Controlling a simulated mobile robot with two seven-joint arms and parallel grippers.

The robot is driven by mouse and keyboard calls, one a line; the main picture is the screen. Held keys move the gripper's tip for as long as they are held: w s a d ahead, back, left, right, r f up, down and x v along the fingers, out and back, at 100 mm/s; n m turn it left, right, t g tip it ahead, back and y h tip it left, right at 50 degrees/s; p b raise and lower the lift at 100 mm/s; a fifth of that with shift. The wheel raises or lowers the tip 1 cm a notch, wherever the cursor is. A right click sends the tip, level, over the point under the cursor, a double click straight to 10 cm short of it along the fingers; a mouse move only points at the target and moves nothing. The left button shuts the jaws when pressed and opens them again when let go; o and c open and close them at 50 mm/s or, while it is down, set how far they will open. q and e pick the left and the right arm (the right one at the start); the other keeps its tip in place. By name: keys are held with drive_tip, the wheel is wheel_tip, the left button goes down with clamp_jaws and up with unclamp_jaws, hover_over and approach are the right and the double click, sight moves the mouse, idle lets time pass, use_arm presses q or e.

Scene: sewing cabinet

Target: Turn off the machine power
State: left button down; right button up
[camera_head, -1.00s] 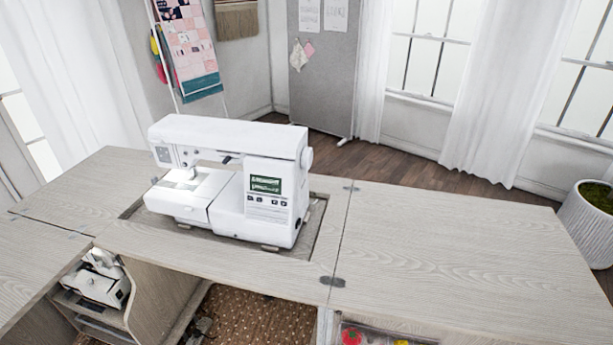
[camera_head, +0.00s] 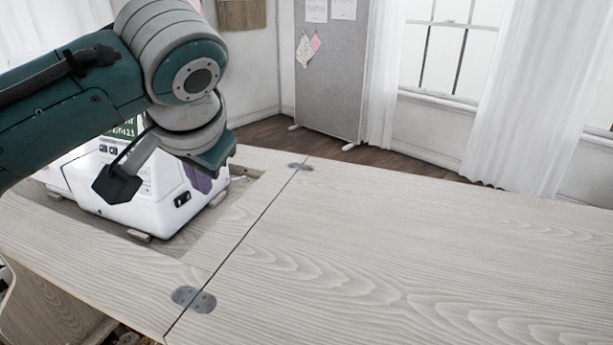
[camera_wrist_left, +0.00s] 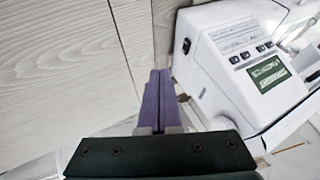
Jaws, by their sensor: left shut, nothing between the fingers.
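The white sewing machine (camera_head: 100,195) sits in the cabinet top, partly hidden behind my left arm. Its lit green screen shows in the left wrist view, where the machine (camera_wrist_left: 222,85) fills the right side. A small black power switch (camera_head: 182,199) is low on the machine's right side; it also shows in the left wrist view (camera_wrist_left: 187,46). My left gripper (camera_head: 204,182) is shut and empty beside that side, just right of the switch. In the left wrist view its purple fingertips (camera_wrist_left: 160,73) lie left of and nearer than the switch. I cannot tell whether they touch the machine. My right gripper is out of view.
The wood-grain cabinet top (camera_head: 400,255) is clear to the right of the machine. A seam with two dark hinges (camera_head: 194,299) crosses it. A grey board (camera_head: 328,75) and a curtained window stand behind.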

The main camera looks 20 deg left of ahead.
sight(183, 199)
use_arm(q)
drive_tip(key=b+x, duration=0.2)
drive_tip(key=x, duration=0.3)
drive_tip(key=b+x, duration=0.3)
drive_tip(key=x, duration=0.3)
drive_tip(key=shift+w+a, duration=0.1)
drive_tip(key=shift+w, duration=0.35)
drive_tip(key=a, duration=0.2)
drive_tip(key=shift+w+a+r, duration=0.25)
drive_tip(key=shift+a+r, duration=0.05)
drive_tip(key=shift+w+a+r+b, duration=0.1)
drive_tip(key=shift+a+b, duration=0.2)
drive_tip(key=shift+a, duration=0.3)
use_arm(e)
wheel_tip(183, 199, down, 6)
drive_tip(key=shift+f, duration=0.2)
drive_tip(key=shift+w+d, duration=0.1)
